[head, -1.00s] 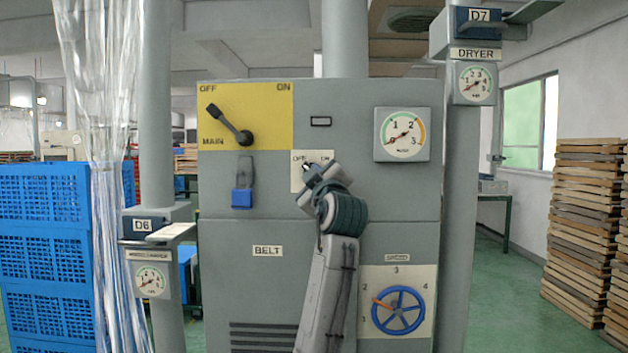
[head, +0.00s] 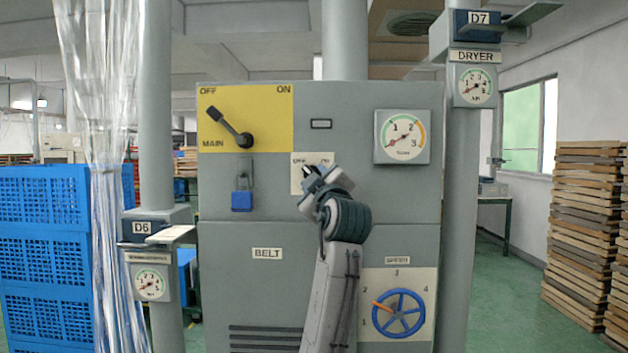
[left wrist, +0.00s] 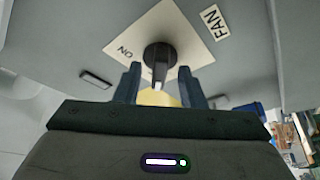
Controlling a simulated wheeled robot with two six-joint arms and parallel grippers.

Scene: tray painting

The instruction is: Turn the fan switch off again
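The fan switch (left wrist: 160,58) is a dark round knob with a short lever on a pale plate (left wrist: 128,36) marked ON, beside a FAN label (left wrist: 214,23). Its lever points away from the ON mark. My left gripper (left wrist: 160,85) has its two fingers apart, one on each side of the lever, with gaps visible. In the head view my left gripper (head: 309,179) is at the switch plate (head: 297,180) and hides most of the switch. The plate's OFF and ON marks show above it. My right gripper is not in view.
The grey cabinet (head: 225,280) carries a yellow MAIN panel (head: 270,110) with a lever, a blue padlock (head: 241,200), a gauge (head: 402,136) and a blue speed wheel (head: 398,313). Posts stand on both sides. Blue crates (head: 45,240) are left, stacked wooden trays (head: 588,230) right.

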